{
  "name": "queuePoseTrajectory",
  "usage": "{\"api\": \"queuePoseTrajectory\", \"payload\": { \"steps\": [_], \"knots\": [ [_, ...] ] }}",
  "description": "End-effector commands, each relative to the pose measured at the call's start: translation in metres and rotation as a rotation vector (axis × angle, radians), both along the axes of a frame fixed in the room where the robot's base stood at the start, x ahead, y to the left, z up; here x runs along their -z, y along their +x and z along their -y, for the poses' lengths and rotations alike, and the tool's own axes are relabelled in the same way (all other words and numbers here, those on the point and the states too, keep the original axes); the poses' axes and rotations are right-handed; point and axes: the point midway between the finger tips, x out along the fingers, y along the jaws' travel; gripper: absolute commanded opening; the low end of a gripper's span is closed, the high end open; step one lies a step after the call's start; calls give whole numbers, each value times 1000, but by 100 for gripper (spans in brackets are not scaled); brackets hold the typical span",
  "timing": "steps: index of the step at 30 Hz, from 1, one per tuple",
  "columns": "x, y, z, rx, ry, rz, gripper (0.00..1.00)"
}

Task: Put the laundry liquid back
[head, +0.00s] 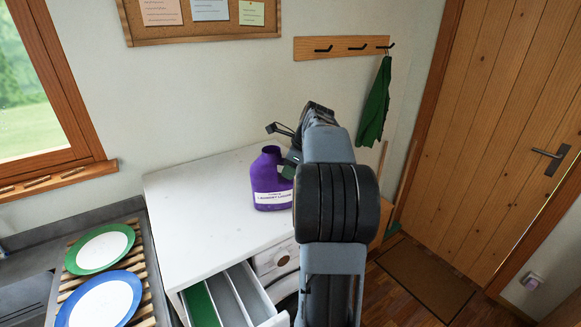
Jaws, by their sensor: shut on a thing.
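The laundry liquid (269,186) is a purple jug with a white label, upright on the white counter (195,200) near its right end. My gripper (287,163) is at the jug's upper right side, by its handle, and is shut on it. My arm hides part of the jug's right side and most of the gripper, so the fingertips are hard to make out. I cannot tell whether the jug's base touches the counter.
An open drawer (240,297) with dividers juts out below the counter. Plates, one green-rimmed (100,248) and one blue-rimmed (98,303), lie on a slatted rack at left. A hook rail (343,47) holds a green cloth (375,105). The counter's left part is clear.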

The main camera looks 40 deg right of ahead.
Motion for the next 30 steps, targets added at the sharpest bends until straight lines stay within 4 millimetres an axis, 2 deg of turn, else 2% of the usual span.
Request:
{"api": "queuePoseTrajectory", "payload": {
  "steps": [4, 5, 12, 22, 26, 30],
  "knots": [
    [-3, 1, 0, 1, -3, 7, 0],
    [1, 0, 0, 0, 0, 0, 28],
    [1, 0, 0, 0, 0, 0, 51],
    [-4, -1, 1, 0, -1, 1, 52],
    [-20, -7, 4, 1, -2, 2, 52],
    [-46, -17, 9, 2, -4, 3, 52]
  ]
}}
